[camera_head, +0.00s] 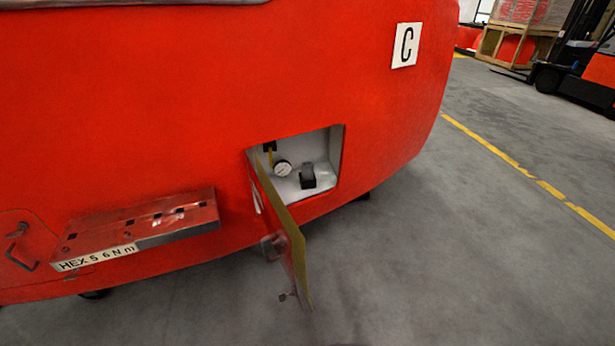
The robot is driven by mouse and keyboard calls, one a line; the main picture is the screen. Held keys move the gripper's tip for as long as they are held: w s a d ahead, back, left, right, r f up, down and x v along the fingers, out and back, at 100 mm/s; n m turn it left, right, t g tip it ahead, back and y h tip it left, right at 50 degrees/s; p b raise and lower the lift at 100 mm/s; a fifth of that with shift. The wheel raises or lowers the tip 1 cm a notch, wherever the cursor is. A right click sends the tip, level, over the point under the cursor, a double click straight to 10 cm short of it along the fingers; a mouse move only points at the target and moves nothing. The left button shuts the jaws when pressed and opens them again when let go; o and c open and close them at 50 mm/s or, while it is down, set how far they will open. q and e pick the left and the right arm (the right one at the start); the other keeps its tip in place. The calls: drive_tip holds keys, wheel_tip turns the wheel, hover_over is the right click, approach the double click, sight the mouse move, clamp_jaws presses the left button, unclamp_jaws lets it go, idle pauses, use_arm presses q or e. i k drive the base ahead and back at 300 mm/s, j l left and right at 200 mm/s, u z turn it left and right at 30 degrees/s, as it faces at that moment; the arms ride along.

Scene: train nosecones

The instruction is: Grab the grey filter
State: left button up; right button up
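A small recessed compartment (322,150) with pale walls is open in the red nosecone (190,110). A small dark grey block (308,176) stands inside it toward the right; it may be the grey filter, but I cannot tell for certain. A round white gauge (282,168) sits to its left, near a yellow part below a black piece. The compartment door (282,225) hangs open toward the lower right and hides part of the compartment's left side. Neither of my grippers is in view.
A red ledge (145,222) with slots and a "HEX 5 6 N m" label juts out at the lower left. A handle (20,245) is left of it. Grey floor (440,260) is clear at right; a forklift (575,60) and crate (515,43) stand far back.

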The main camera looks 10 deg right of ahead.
sight(306, 167)
drive_tip(key=i+l+u, duration=0.1)
drive_tip(key=l, duration=0.25)
drive_tip(key=i+l, duration=0.25)
drive_tip(key=i+l+u, duration=0.15)
drive_tip(key=l, duration=0.3)
drive_tip(key=i+l, duration=0.2)
drive_tip(key=l, duration=0.15)
drive_tip(key=u, duration=0.05)
